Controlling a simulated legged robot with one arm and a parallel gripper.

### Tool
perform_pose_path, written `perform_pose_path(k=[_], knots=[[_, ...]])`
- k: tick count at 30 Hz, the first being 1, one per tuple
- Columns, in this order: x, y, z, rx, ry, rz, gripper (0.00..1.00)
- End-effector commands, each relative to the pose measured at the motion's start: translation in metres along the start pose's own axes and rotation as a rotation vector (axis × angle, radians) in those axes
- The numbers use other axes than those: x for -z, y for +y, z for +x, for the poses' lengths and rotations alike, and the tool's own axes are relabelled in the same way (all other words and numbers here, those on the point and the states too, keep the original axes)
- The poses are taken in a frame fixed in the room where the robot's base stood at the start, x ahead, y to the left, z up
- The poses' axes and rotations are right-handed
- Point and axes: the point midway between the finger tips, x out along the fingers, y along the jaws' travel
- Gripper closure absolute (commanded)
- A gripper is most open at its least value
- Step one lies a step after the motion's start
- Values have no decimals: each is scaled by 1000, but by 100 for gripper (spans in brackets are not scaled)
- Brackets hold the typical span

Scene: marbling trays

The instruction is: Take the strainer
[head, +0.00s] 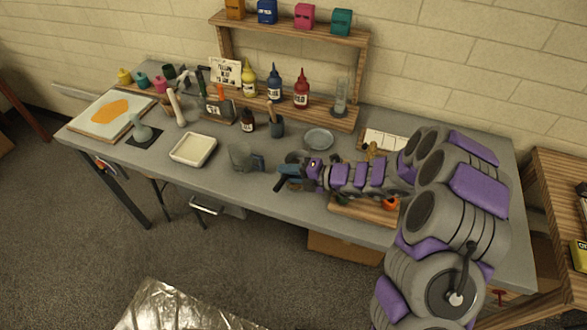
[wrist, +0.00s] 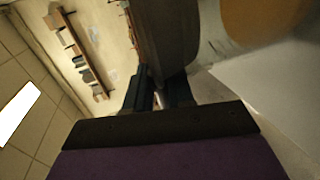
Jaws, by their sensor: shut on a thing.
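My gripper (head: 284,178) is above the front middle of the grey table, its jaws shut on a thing. A dark rounded thing (head: 296,157), which looks like the strainer, shows just behind the jaws and is mostly hidden by them. In the wrist view, my gripper's dark fingers (wrist: 160,92) close on a large dark grey curved body (wrist: 165,35), seen too close to make out its full shape. I cannot tell whether it still touches the table.
A grey cup (head: 240,157) stands just left of my gripper, and a cream tray (head: 193,149) lies farther left. A grey dish (head: 318,138) lies behind. Red, blue and yellow bottles stand at the back under a wooden shelf (head: 290,33). A wooden board (head: 362,212) lies under my arm.

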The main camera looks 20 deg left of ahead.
Motion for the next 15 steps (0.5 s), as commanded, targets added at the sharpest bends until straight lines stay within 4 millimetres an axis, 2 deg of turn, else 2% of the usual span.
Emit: perform_pose_path(k=[5,14,15], knots=[[2,2,-1,5,3,2,100],[2,38,-12,2,2,-1,100],[7,34,-18,1,0,4,100]])
